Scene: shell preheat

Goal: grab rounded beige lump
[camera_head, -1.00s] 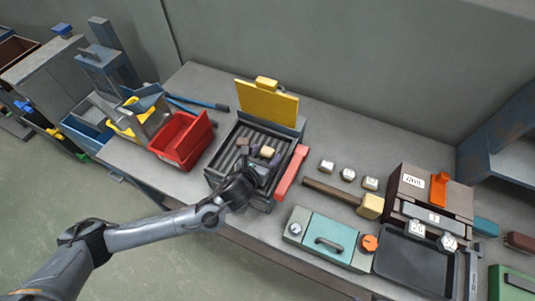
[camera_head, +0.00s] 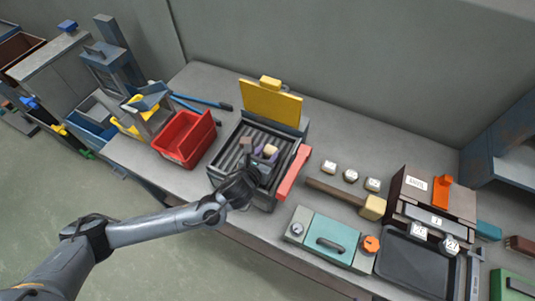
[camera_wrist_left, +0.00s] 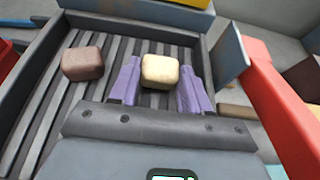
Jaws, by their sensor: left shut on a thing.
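The rounded beige lump (camera_head: 270,150) is over the dark ribbed tray (camera_head: 226,160) of the heater box with the raised yellow lid. It also shows in the left wrist view (camera_wrist_left: 160,71). My left gripper (camera_head: 266,154) is shut on it, with one purple finger on each side of it (camera_wrist_left: 160,88). Any gap between the lump and the ribs is too small to tell. A reddish-brown lump (camera_wrist_left: 83,64) lies apart from it on the ribs, to the left. My right gripper is not in view.
A red bin (camera_head: 184,140) stands left of the box, and a red bar (camera_head: 293,172) runs along its right side. A hammer (camera_head: 340,195), several pale blocks (camera_head: 350,175) and a teal case (camera_head: 328,240) lie to the right. The upright yellow lid (camera_head: 271,101) stands behind.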

